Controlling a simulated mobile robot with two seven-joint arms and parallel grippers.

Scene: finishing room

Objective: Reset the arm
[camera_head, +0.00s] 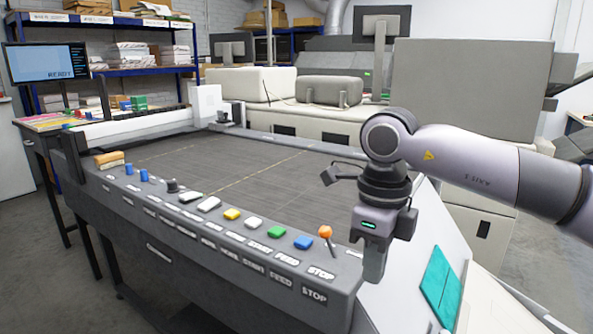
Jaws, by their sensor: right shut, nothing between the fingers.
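My right arm (470,155) comes in from the right edge. Its right gripper (372,276) points down beside the right end of the machine's control panel (160,222). The fingers are together with nothing between them. They overlap the panel's end in the picture; I cannot tell whether they touch it. A small green light shows on the gripper body. My left gripper is not in view.
An orange-topped lever (326,234) and blue (303,242), green (276,232) and yellow (232,214) buttons line the panel left of the gripper. The dark machine bed (230,170) is bare. A teal pad (438,284) lies at right. A monitor (45,62) stands at left.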

